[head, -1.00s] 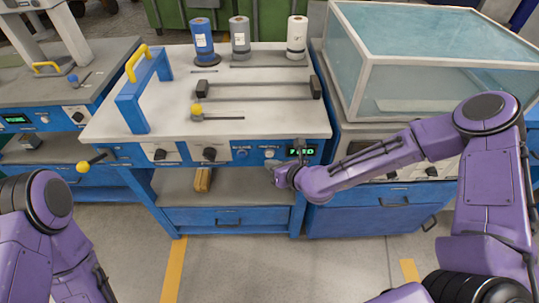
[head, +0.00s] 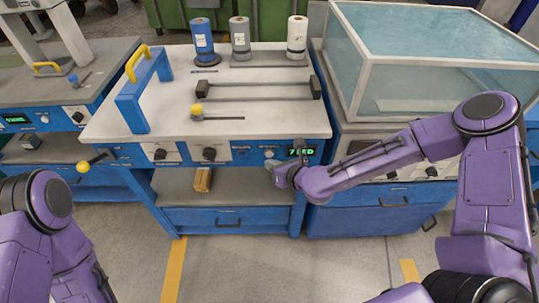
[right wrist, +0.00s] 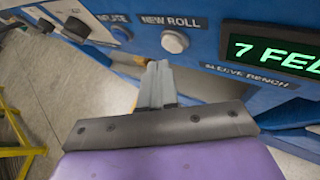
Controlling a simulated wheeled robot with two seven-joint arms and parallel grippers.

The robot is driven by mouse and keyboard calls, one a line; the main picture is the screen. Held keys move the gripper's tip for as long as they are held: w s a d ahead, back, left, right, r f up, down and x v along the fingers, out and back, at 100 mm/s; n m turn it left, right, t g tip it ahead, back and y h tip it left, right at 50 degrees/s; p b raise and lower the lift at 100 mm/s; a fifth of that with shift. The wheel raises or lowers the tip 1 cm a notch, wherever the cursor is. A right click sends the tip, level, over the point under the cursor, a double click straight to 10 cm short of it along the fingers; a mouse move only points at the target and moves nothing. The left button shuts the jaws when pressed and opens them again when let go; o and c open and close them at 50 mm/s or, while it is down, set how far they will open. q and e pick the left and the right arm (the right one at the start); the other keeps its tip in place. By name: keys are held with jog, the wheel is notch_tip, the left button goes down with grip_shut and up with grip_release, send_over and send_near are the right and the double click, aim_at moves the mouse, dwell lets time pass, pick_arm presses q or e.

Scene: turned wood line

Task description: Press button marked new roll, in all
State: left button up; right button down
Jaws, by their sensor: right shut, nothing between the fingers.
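The button marked NEW ROLL is a round grey-white button (right wrist: 174,41) on the blue front panel, with its black label (right wrist: 173,22) just above it. In the head view the button (head: 269,153) shows left of the green display. My right gripper (right wrist: 158,68) is shut and empty, its fingertips just below the button in the right wrist view, with a small gap in the picture. In the head view my right gripper (head: 276,168) is in front of the panel, below the button. My left gripper is out of view; only part of that arm shows.
The green display (right wrist: 275,50) reads "7 FED", with its end cut off. Another button (right wrist: 117,35) sits left, its label partly hidden. The bench (head: 170,122) carries three rolls at the back, including a blue one (head: 203,38). A glass case (head: 430,60) stands right.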

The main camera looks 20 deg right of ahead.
jog(key=shift+w, duration=0.15)
dwell(0.3)
jog(key=shift+w+d, duration=0.1)
jog(key=shift+w, duration=0.2)
jog(key=shift+w+d+b, duration=0.1)
jog(key=shift+w+b, duration=0.25)
jog(key=shift+b, duration=0.05)
dwell(0.4)
jog(key=shift+s, duration=0.1)
jog(key=shift+s+a, duration=0.25)
jog(key=shift+s, duration=0.4)
jog(key=shift+s+a+b, duration=0.15)
jog(key=shift+s+a, duration=0.05)
jog(key=shift+s, duration=0.6)
jog(key=shift+s+a+b, duration=0.1)
jog(key=shift+s+a, duration=0.15)
jog(key=shift+s, duration=0.6)
jog(key=shift+s+a+b, duration=0.15)
jog(key=shift+s+a, duration=0.05)
jog(key=shift+s, duration=0.6)
